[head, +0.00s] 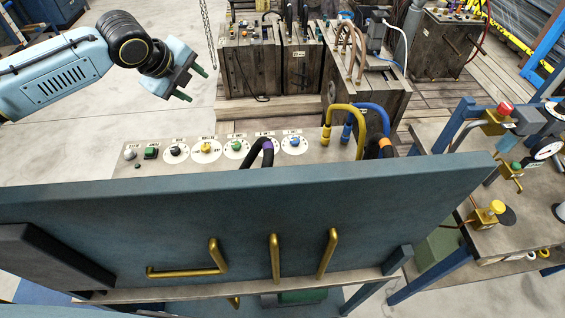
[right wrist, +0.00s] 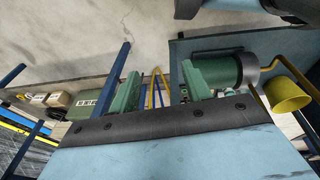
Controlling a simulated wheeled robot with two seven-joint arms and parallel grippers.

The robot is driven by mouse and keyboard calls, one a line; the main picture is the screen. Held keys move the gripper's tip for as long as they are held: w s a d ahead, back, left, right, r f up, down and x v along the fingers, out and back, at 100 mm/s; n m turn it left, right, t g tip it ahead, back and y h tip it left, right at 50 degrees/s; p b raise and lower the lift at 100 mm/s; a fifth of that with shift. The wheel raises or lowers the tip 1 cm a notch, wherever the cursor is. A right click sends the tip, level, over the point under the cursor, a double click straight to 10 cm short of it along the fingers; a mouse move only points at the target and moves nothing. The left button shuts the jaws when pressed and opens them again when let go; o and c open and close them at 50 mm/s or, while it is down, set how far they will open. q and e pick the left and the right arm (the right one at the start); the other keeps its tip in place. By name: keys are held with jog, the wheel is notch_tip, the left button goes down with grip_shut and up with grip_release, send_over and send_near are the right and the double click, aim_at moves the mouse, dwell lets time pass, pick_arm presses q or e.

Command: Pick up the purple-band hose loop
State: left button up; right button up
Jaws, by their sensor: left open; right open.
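The purple-band hose loop (head: 262,150) is a black hose arch with a purple band near its top. It rises behind the top edge of the blue-grey panel, in front of the dial plate, and its lower part is hidden by the panel. My left gripper (head: 192,83) is open and empty, well above and to the left of the loop. My right gripper (right wrist: 160,82) shows in the right wrist view, open with nothing held between its green fingers. The right gripper is not seen in the head view, and the loop is not seen in the right wrist view.
The large panel (head: 150,225) with brass handles fills the foreground. Yellow (head: 345,108), blue (head: 372,108) and orange-band black (head: 382,146) hoses stand right of the loop. A bench (head: 520,235) with valves is at right. A green cylinder (right wrist: 212,72) lies beyond my right gripper.

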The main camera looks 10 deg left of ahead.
aim_at(263, 145)
pick_arm(q)
jog(key=s+d+f+m+g+h, duration=0.3)
jog(key=s+d+m, duration=0.2)
jog(key=s+d, duration=0.45)
jog(key=x, duration=0.5)
jog(key=d+p+x, duration=0.1)
jog(key=x, duration=0.1)
jog(key=shift+w+d+r, duration=0.15)
jog(key=shift+w+r, duration=0.05)
jog(key=shift+w, duration=0.3)
jog(key=shift+s+p+x, duration=0.1)
jog(key=shift+p+x, duration=0.3)
jog(key=shift+x, duration=1.1)
jog(key=shift+s+p+x, duration=0.15)
jog(key=shift+p+x, duration=0.2)
jog(key=shift+x, duration=1.1)
pick_arm(e)
jog(key=s+a+r+g, duration=0.1)
jog(key=s+a, duration=0.4)
jog(key=s, duration=0.2)
jog(key=shift+a+g, duration=0.15)
jog(key=shift+g, duration=0.15)
pick_arm(q)
jog(key=shift+c, duration=0.4)
pick_arm(e)
jog(key=shift+r, duration=0.1)
